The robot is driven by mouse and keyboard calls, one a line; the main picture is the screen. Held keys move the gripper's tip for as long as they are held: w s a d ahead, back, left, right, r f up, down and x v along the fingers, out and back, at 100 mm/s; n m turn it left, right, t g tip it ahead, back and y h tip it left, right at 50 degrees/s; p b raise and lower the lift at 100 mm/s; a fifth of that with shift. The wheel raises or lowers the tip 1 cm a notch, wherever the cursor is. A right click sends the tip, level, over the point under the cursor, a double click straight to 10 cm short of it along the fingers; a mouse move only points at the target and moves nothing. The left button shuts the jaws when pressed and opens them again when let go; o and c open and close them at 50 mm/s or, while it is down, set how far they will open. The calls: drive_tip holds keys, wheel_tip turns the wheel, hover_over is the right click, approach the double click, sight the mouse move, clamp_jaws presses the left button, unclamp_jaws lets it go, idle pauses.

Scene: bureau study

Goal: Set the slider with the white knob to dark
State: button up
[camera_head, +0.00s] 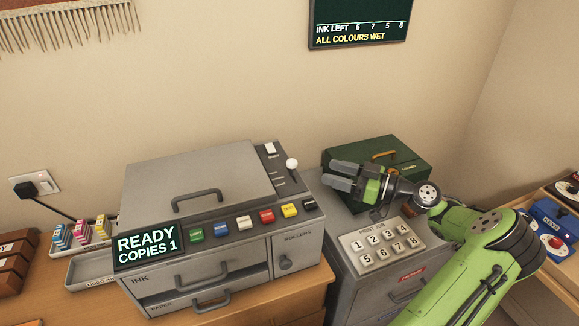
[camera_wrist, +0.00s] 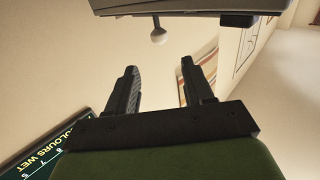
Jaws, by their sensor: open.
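The white knob (camera_head: 292,163) of the slider stands out at the right end of the grey copier's top (camera_head: 190,168), beside a dark strip with marks (camera_head: 272,165) too small to read. The knob also shows in the wrist view (camera_wrist: 158,35), hanging from the copier's edge (camera_wrist: 190,6), beyond the fingertips. My gripper (camera_head: 343,177) is right of the knob and apart from it, above the grey cabinet and in front of the green box. In the wrist view my gripper (camera_wrist: 158,72) is open, with nothing between its two fingers.
Coloured buttons (camera_head: 249,217) and a READY display (camera_head: 148,244) line the copier's front. The green box (camera_head: 400,150) stands close behind my gripper. A number keypad (camera_head: 381,246) lies below it. A wall screen (camera_head: 358,24) hangs above. The air between gripper and knob looks clear.

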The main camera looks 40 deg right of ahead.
sight(296, 162)
drive_tip(key=b+x, duration=0.1)
drive_tip(key=x, duration=1.1)
drive_tip(key=shift+w+a, duration=0.1)
clamp_jaws()
